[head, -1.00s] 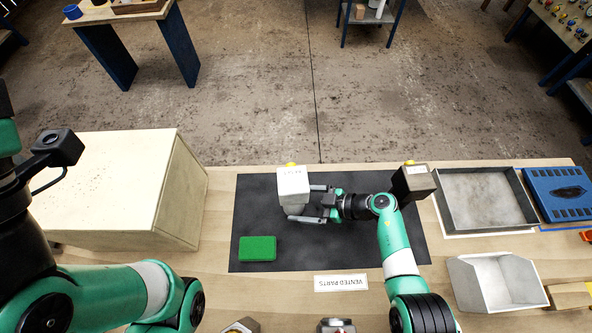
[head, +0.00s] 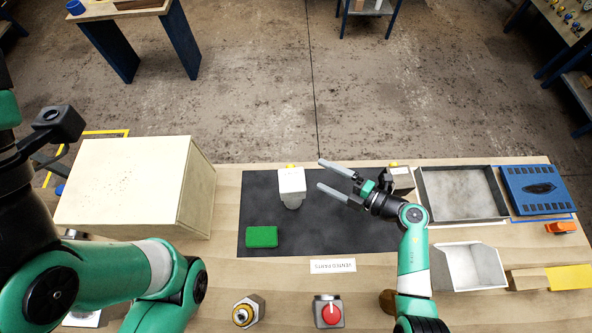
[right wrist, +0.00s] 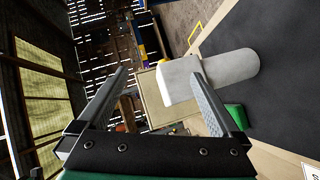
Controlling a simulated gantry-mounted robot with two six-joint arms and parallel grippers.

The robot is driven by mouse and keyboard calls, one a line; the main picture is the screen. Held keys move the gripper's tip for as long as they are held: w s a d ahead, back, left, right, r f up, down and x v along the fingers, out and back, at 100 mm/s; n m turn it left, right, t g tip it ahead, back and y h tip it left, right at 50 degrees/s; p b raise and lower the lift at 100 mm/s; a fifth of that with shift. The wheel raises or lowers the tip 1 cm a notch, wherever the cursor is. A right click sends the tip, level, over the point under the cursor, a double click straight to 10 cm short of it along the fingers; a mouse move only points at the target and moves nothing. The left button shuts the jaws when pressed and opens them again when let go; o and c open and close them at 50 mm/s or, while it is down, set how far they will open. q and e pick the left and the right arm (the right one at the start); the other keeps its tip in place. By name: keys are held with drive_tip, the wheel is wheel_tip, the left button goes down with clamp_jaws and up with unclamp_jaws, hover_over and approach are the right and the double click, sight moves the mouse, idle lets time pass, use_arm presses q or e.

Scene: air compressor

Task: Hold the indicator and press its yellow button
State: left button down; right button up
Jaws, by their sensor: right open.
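The indicator (head: 291,182) is a white block with a rounded lower part and a yellow button (head: 291,165) at its far edge. It stands on the dark mat in the head view. My right gripper (head: 321,175) is open and empty, just right of the indicator, with its fingers pointing left toward it and not around it. In the right wrist view the indicator (right wrist: 180,82) shows beyond the fingertips, partly covered by the right-hand finger. My left arm is at the left of the head view; its gripper does not show.
A green block (head: 262,237) lies on the mat (head: 330,235). A grey-brown box (head: 402,180) with a yellow top stands beside my right wrist. A grey tray (head: 423,196) and blue panel (head: 537,205) are to the right. A large pale box (head: 130,185) stands left.

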drive_tip(key=w+d+r+t+b, duration=0.1)
drive_tip(key=w+r+t, duration=0.2)
drive_tip(key=r, duration=0.4)
drive_tip(key=w+d+r+m+t+b, duration=0.1)
drive_tip(key=w+r+t, duration=0.2)
drive_tip(key=r, duration=0.3)
drive_tip(key=shift+r+y, duration=0.35)
drive_tip(key=shift+y, duration=0.05)
